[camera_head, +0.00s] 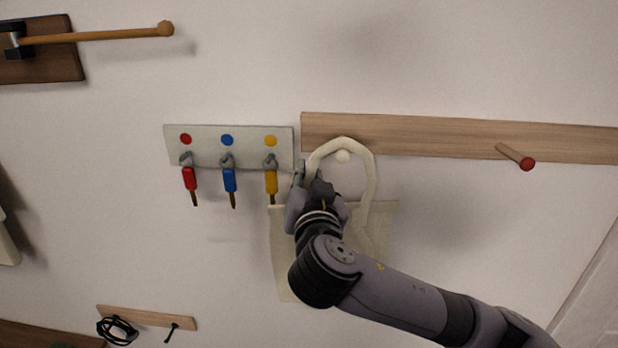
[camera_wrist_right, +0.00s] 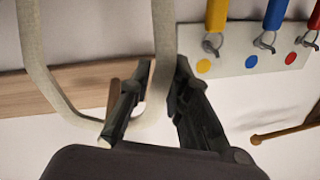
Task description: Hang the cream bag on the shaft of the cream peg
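The cream bag (camera_head: 378,236) hangs in front of the wall, with its handle loop (camera_head: 371,180) standing up. The round end of the cream peg (camera_head: 342,157) shows inside the loop, just below its top; the shaft is hidden behind that end. My right gripper (camera_head: 311,182) is at the left side of the loop. In the right wrist view, the fingers (camera_wrist_right: 165,75) stand on both sides of one handle strap (camera_wrist_right: 165,35) and look closed on it. A small part of the peg end (camera_wrist_right: 138,108) shows behind one finger. My left gripper is out of view.
A wooden rail (camera_head: 430,136) carries a red-tipped peg (camera_head: 515,157) on the right. A grey board (camera_head: 205,145) with several keys on hooks is close left of my right gripper. A wooden arm (camera_head: 100,35) juts out upper left. A small rack (camera_head: 150,317) holds a black cable.

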